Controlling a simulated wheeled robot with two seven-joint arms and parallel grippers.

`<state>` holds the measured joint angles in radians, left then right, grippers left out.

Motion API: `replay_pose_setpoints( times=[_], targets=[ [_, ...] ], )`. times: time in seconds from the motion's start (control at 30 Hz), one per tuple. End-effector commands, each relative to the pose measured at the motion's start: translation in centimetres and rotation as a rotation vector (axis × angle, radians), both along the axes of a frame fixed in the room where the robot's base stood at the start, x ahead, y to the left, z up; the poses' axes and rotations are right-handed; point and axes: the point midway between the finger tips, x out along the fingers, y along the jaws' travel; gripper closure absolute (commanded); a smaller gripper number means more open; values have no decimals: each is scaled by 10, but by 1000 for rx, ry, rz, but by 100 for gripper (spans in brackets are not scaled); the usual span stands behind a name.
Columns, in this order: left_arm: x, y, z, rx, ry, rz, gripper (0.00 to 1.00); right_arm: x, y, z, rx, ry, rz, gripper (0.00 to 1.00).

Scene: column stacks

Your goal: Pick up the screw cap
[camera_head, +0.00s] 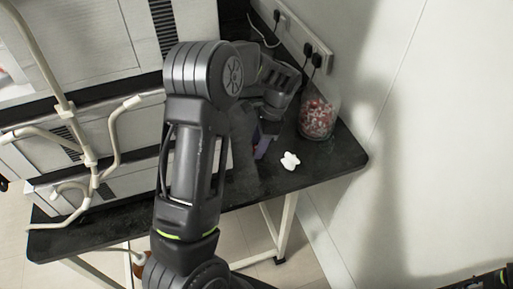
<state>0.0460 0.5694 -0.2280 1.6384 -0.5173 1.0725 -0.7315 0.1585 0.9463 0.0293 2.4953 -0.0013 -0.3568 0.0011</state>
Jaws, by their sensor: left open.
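A small white lobed piece (290,161), which looks like the screw cap, lies on the black tabletop (325,160) near its front right edge. My left arm crosses the middle of the head view and bends over the table. My left gripper (264,140) points down to the left of the white piece, apart from it. It is open, though its fingers are mostly hidden behind my arm and hard to make out.
A clear jar (317,118) with red and white bits stands behind the white piece, by the wall. A power strip (303,38) with black plugs is on the wall. White cabinet-like equipment (75,45) with pale tubes fills the left. The tabletop's right corner is clear.

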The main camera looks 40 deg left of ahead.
Motion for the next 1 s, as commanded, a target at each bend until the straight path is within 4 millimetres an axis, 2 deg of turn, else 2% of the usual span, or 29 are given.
replay_pose_setpoints(
  times=[0.53, 1.0],
  targets=[
    [0, 0, 0, 0, 0, 0, 53, 0, 0, 0, 0, 0, 0, 64],
    [0, 0, 0, 0, 0, 0, 91, 0, 0, 0, 0, 0, 0, 64]
  ],
)
